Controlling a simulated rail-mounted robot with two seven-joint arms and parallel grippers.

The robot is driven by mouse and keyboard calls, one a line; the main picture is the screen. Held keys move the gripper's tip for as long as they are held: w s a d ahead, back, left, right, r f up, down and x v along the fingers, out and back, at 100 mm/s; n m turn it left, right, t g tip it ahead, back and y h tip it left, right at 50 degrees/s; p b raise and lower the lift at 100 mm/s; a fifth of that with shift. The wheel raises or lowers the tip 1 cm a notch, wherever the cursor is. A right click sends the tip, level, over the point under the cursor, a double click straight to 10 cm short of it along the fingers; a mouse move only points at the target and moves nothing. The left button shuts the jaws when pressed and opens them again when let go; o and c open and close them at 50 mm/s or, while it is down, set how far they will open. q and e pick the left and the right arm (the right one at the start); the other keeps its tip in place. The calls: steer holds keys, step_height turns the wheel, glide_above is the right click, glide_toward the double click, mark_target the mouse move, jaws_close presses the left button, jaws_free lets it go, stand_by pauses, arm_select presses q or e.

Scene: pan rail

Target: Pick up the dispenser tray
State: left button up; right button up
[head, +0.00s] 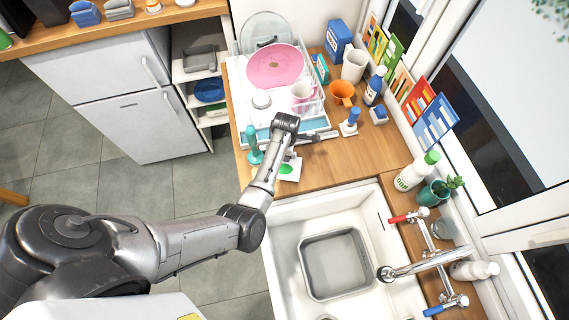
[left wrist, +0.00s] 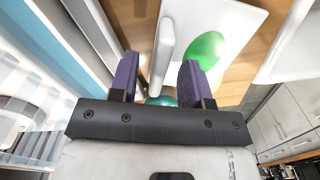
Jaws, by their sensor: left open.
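The dispenser tray (head: 290,172) is a small white tray with a green oval on it. It lies on the wooden counter between the dish rack and the sink. In the left wrist view the white tray (left wrist: 238,22) shows just beyond my left gripper (left wrist: 158,65). The gripper is open, and a white raised edge of the tray lies in line with the gap between its purple fingers. I cannot tell whether they touch it. In the head view my wrist hides part of this area. My right gripper is in neither view.
A teal bottle (head: 254,147) stands left of the tray. The dish rack (head: 232,97), with a pink plate, is behind. The sink (head: 280,232) is in front. A blue-topped brush (head: 350,121) and orange mug (head: 342,92) stand right; some counter between is clear.

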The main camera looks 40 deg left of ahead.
arm_select(q)
steer(key=shift+f, duration=0.95)
steer(key=shift+c, duration=0.3)
jaws_close()
